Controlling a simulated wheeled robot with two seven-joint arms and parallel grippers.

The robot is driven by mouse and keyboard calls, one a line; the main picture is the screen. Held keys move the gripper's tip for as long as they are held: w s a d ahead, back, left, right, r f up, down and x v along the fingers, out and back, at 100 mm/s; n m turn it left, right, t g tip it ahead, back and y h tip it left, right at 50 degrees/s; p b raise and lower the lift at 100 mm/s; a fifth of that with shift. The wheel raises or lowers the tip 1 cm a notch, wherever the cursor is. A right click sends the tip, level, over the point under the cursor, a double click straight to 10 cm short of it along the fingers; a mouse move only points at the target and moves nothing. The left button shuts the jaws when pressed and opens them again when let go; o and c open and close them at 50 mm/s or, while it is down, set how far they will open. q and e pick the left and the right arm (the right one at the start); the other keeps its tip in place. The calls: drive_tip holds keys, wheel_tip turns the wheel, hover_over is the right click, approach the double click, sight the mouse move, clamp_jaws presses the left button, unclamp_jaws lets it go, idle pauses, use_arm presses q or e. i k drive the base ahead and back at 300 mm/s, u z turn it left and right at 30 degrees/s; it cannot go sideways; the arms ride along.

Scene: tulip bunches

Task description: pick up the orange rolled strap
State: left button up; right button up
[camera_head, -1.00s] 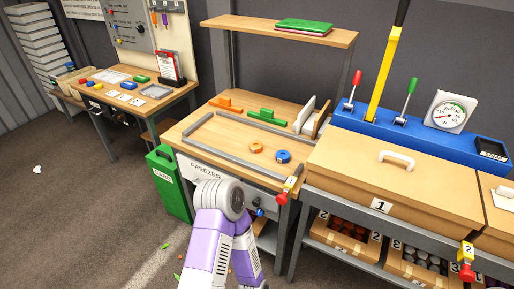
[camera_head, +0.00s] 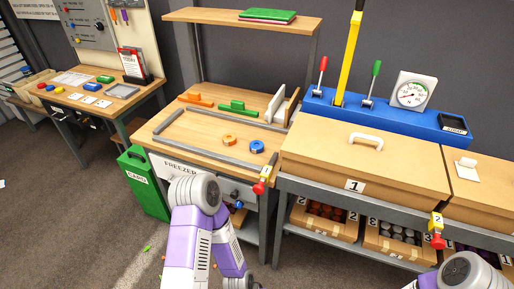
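The orange rolled strap (camera_head: 229,140) is a small ring-shaped roll lying on the wooden workbench (camera_head: 185,154), inside a grey rail frame. A similar blue roll (camera_head: 257,146) lies just to its right, apart from it. My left arm rises from the bottom in front of the bench, showing purple and white links below the strap. Part of my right arm shows at the bottom right corner. Neither gripper can be seen, and nothing of mine touches the strap.
Grey rails (camera_head: 210,153) edge the work area. Orange (camera_head: 196,99) and green (camera_head: 237,107) blocks lie behind the roll, under a raised shelf (camera_head: 243,20). A cardboard box (camera_head: 347,165) stands right of the bench. A green case (camera_head: 143,184) stands on the floor at left.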

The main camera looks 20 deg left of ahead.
sight(228, 139)
drive_tip(key=u, duration=0.25)
drive_tip(key=k, duration=0.3)
drive_tip(key=u, duration=1.2)
drive_tip(key=i, duration=0.2)
drive_tip(key=z, duration=0.45)
